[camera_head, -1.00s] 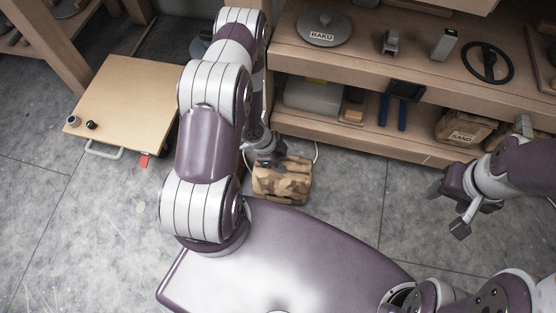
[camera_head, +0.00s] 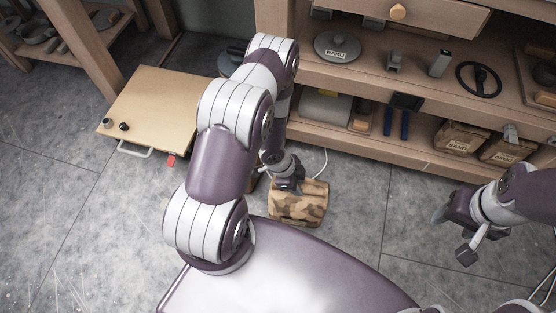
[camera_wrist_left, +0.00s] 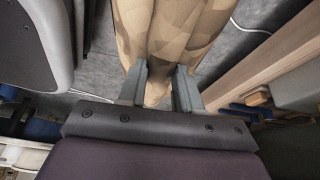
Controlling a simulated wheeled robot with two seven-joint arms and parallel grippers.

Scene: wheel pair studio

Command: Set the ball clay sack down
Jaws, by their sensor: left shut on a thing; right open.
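A tan and brown patterned sack (camera_head: 298,205), which I take to be the ball clay sack, is at my left gripper (camera_head: 290,184), in front of the shelf unit. In the left wrist view, the sack (camera_wrist_left: 168,35) fills the top middle, and the left gripper (camera_wrist_left: 160,88) is shut on its narrow gathered end. I cannot tell whether the sack's underside touches the floor. My right gripper (camera_head: 455,232) is open and empty at the right, over the floor.
The wooden shelf unit (camera_head: 370,150) stands behind, with a sand sack (camera_head: 458,138) and another sack (camera_head: 503,150) on its lower shelf. A low board (camera_head: 155,105) with a handle lies at left. Grey floor (camera_head: 370,225) is clear between sack and right gripper.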

